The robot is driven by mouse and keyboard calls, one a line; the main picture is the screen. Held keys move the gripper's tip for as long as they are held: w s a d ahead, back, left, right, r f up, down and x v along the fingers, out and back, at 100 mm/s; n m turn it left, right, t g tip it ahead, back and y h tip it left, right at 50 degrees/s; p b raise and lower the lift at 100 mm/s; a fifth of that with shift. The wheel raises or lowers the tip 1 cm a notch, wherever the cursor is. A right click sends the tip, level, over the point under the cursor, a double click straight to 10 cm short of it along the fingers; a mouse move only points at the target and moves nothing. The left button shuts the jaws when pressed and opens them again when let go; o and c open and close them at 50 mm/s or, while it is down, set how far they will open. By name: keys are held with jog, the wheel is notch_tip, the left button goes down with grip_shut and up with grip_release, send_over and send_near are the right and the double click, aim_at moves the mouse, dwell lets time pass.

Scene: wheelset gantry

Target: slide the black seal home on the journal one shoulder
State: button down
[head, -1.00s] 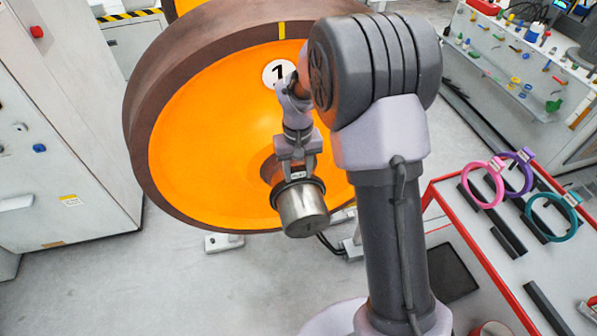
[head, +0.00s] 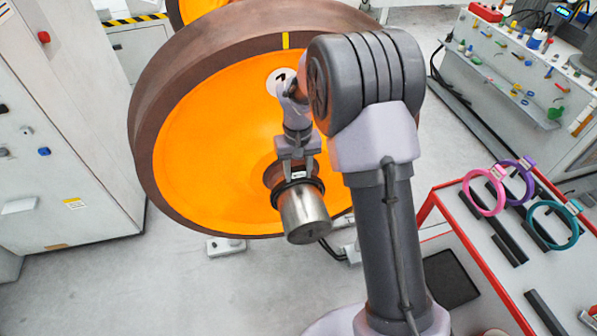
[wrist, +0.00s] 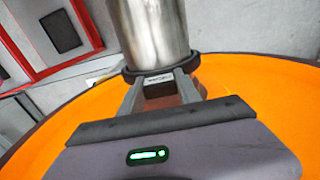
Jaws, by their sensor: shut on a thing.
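The black seal (head: 281,197) is a thin ring around the bare metal journal (head: 305,218), at the end nearer the wheel hub. The journal sticks out from the orange wheel (head: 205,150) marked 1. My gripper (head: 298,175) is shut on the seal's tab from above. In the wrist view, the fingers (wrist: 160,88) hold the labelled tab, and the black ring (wrist: 215,60) passes around the shiny journal (wrist: 152,30). The shoulder is hidden behind the ring and fingers, so I cannot tell whether the seal touches it.
A red-edged cart (head: 470,190) at the right carries pink (head: 484,192), purple (head: 527,180) and teal (head: 552,225) rings and dark bars. A grey cabinet (head: 60,150) stands at the left. A tool bench (head: 520,75) is at the back right. Open floor lies below the wheel.

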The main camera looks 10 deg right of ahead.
jog(key=shift+w, duration=0.55)
jog(key=shift+w+p, duration=0.3)
jog(key=shift+p, duration=0.05)
jog(key=shift+w+p, duration=0.35)
jog(key=shift+w, duration=0.4)
jog(key=c, duration=0.8)
grip_release()
jog(key=shift+o, duration=0.2)
notch_tip(320, 180, up, 18)
jog(key=p, duration=0.2)
jog(key=shift+f+p, duration=0.25)
jog(key=shift+p, duration=0.05)
